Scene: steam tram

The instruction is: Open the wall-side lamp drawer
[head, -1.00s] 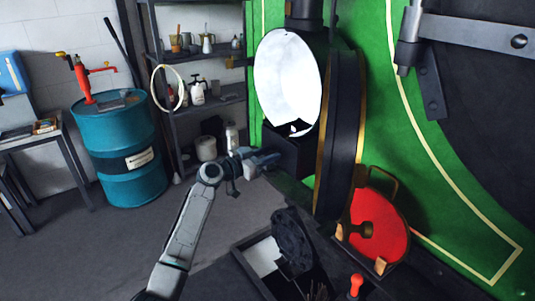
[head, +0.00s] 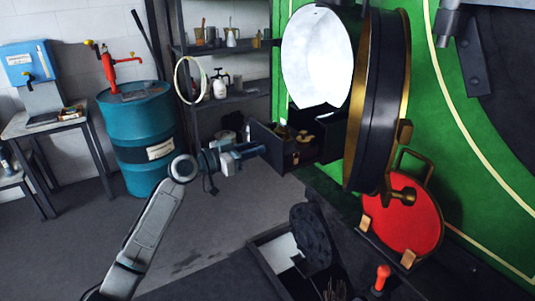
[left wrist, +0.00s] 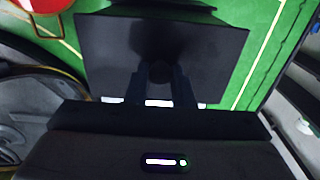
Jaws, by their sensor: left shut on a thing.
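The lamp drawer (head: 272,146) is a dark box below the round lamp reflector (head: 318,58). It stands pulled out to the left, and a brass fitting (head: 305,138) and a pale piece show inside it. My left gripper (head: 257,150) is at the drawer's front panel. In the left wrist view, the dark front panel (left wrist: 218,50) fills the middle, and my left gripper (left wrist: 167,82) is shut on its round dark knob (left wrist: 168,64). The knob is partly hidden by the fingers. My right gripper is not in view.
The lamp's thick brass-rimmed door (head: 378,100) hangs open at the right. A red disc (head: 405,220) stands below it. A dark open box (head: 268,248) lies in front. A blue drum (head: 143,130) and shelves (head: 232,103) stand behind; the floor at the left is clear.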

